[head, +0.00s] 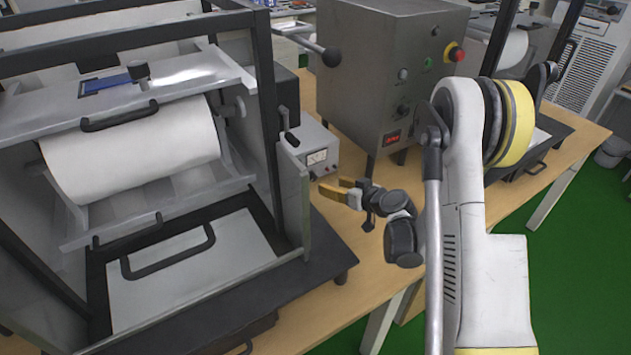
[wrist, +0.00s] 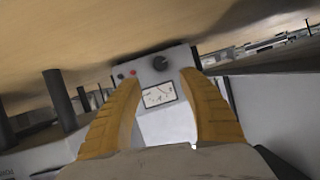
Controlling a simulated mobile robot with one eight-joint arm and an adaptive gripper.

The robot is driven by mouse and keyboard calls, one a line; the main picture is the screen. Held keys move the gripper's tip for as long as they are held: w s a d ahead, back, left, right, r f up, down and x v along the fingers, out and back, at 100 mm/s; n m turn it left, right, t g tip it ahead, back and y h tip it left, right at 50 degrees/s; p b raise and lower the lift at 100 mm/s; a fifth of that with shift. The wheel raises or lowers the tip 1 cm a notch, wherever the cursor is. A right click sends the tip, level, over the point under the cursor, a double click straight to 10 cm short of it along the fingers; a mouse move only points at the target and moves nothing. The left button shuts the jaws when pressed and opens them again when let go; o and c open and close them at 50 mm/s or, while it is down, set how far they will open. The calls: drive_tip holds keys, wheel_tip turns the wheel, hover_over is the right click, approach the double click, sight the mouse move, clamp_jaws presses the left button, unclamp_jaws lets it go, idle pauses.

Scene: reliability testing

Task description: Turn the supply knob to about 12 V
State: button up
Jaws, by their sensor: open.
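The power supply is a small light grey box (head: 307,137) with a white meter (head: 317,157) on its front in the head view. Its front also shows in the wrist view, tilted and roughly upside down, with the meter (wrist: 158,95) and a dark round supply knob (wrist: 160,63). I cannot make out the knob in the head view. My gripper (head: 334,187) has yellow-orange fingers, open and empty, in front of the supply. In the wrist view my gripper (wrist: 159,78) frames the panel, with the knob beyond the fingertips and apart from them. The meter reading is too small to tell.
Red (wrist: 133,73) and black terminals sit beside the knob. A dark-framed roller machine (head: 130,150) stands close on the left. A tall grey cabinet (head: 370,75) on legs stands behind the gripper. Bare wooden tabletop (head: 340,235) lies in front.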

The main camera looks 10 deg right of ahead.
sight(314, 178)
drive_tip(key=b+x, duration=0.2)
drive_tip(key=x, duration=0.7)
drive_tip(key=shift+f, duration=0.1)
drive_tip(key=shift+w+a+f, duration=0.15)
drive_tip(key=shift+w+a, duration=0.15)
drive_tip(key=shift+w, duration=0.3)
clamp_jaws()
